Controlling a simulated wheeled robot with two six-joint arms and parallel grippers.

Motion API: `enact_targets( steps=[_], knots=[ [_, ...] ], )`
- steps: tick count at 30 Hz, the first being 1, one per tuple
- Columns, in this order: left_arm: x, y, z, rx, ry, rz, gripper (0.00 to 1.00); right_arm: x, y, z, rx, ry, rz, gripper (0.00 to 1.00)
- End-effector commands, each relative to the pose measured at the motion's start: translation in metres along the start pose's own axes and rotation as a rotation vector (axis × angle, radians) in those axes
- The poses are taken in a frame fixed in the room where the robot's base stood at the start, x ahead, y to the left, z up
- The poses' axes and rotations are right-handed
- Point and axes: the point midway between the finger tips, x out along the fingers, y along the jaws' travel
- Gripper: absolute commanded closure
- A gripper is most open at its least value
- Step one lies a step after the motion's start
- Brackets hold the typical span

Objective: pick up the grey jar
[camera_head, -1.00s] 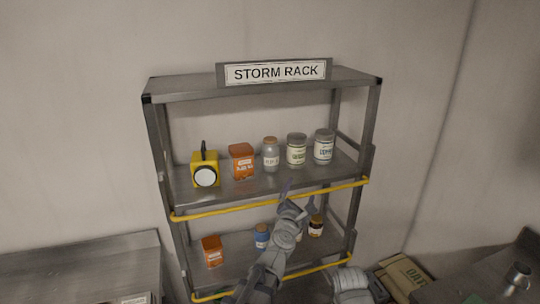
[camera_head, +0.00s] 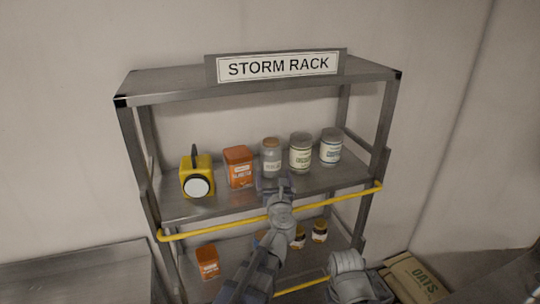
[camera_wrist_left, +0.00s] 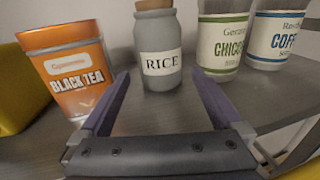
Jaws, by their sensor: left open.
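The grey jar (camera_head: 271,160) stands upright on the upper shelf of the rack, with a brown cork-like lid. In the left wrist view the grey jar (camera_wrist_left: 159,50) shows a RICE label and is straight ahead. My left gripper (camera_head: 274,184) is open and empty, low in front of the jar. In the left wrist view its two fingers (camera_wrist_left: 158,80) point at the jar, one to each side of its lower part. I cannot tell whether the fingertips reach past its front. My right gripper is not in view.
An orange black tea tin (camera_wrist_left: 73,75) stands close left of the jar. A chicory jar (camera_wrist_left: 222,45) and a coffee jar (camera_wrist_left: 273,38) stand right. A yellow lamp (camera_head: 192,172) is further left. A yellow rail (camera_head: 225,226) crosses the shelf front.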

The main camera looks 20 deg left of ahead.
Motion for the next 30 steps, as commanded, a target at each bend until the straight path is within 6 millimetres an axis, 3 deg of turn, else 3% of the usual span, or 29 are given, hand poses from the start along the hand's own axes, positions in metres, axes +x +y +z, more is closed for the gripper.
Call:
enact_targets(
  steps=[7, 15, 21, 30],
  knots=[
    [0.002, 0.0, 0.0, -0.004, 0.001, 0.002, 0.0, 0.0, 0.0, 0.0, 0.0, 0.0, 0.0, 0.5],
    [0.027, 0.0, 0.0, -0.003, 0.001, 0.002, 0.0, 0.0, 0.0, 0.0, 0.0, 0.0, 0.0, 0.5],
    [0.031, 0.0, 0.0, -0.003, 0.001, 0.002, 0.0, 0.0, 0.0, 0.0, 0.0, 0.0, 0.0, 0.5],
    [0.071, -0.001, 0.0, -0.003, 0.001, 0.003, 0.0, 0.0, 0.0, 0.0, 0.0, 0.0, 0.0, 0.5]
  ],
)
